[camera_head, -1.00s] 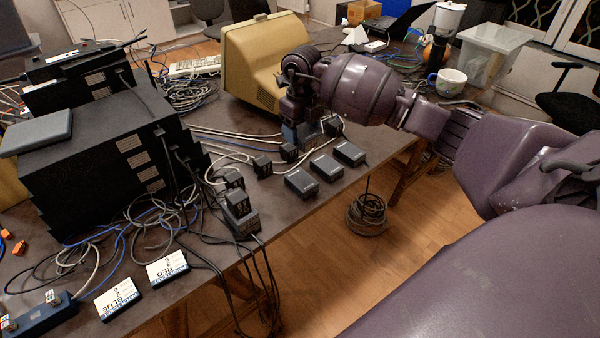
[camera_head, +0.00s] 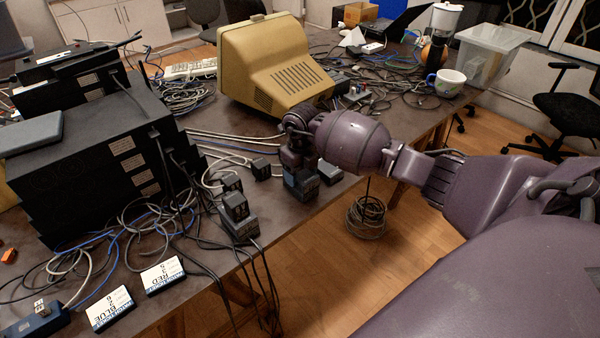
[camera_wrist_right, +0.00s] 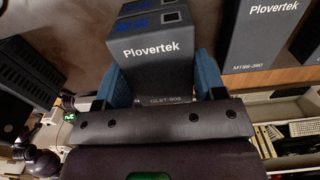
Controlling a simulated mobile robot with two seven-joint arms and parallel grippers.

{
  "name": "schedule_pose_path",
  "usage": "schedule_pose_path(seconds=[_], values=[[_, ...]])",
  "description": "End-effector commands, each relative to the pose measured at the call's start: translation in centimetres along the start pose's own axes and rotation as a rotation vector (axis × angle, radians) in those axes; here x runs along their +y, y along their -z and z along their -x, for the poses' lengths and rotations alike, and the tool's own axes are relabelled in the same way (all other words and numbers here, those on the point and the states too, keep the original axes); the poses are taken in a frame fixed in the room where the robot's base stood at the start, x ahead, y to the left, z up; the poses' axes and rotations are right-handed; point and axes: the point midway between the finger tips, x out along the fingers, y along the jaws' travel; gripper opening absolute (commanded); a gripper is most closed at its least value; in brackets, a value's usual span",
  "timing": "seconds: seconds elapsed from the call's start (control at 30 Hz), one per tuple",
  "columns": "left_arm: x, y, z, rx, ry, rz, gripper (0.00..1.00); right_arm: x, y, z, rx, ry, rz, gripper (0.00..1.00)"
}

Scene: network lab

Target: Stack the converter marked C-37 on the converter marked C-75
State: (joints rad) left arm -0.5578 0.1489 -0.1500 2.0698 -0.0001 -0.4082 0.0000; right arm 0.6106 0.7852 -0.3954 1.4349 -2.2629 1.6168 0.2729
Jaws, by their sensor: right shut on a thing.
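My right gripper (camera_head: 300,188) is at the table's front edge. In the right wrist view its blue fingers are shut on a dark grey Plovertek converter (camera_wrist_right: 160,72) with a blue mark at its far end. Another dark converter (camera_wrist_right: 134,9), also with a blue mark, shows just beyond the held one; whether they touch, I cannot tell. A further Plovertek converter (camera_wrist_right: 263,38) stands to the right, apart; in the head view a converter (camera_head: 330,173) shows right of the gripper. The C-numbers are not readable. My left gripper is not in view.
Small black adapters (camera_head: 261,168) and cables lie left of the gripper. A beige monitor (camera_head: 270,65) stands behind, and black stacked equipment (camera_head: 90,150) at the left. Beyond the table's front edge is open floor (camera_head: 310,260) with a cable coil (camera_head: 366,216).

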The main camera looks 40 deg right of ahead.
Motion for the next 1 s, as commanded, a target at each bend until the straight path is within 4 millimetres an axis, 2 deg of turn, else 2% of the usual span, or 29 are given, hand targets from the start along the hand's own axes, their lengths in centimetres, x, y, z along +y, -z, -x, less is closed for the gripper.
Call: schedule_pose_path(seconds=[0.4, 0.43, 0.57, 0.87, 1.0], values=[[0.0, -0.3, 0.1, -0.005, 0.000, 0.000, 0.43, 0.0, -0.1, -0.4, -0.003, 0.000, 0.000, 0.32], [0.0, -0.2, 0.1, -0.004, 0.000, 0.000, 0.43, 0.0, -0.1, -0.3, -0.003, 0.000, 0.000, 0.68], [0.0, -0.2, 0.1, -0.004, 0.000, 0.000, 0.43, 0.0, -0.1, -0.3, -0.003, 0.000, 0.000, 0.88], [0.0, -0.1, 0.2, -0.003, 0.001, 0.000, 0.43, 0.0, -0.1, -0.2, -0.003, 0.000, -0.001, 0.89], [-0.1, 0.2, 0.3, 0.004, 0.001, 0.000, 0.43, -0.1, -0.1, 1.0, -0.006, 0.001, 0.000, 0.89]])
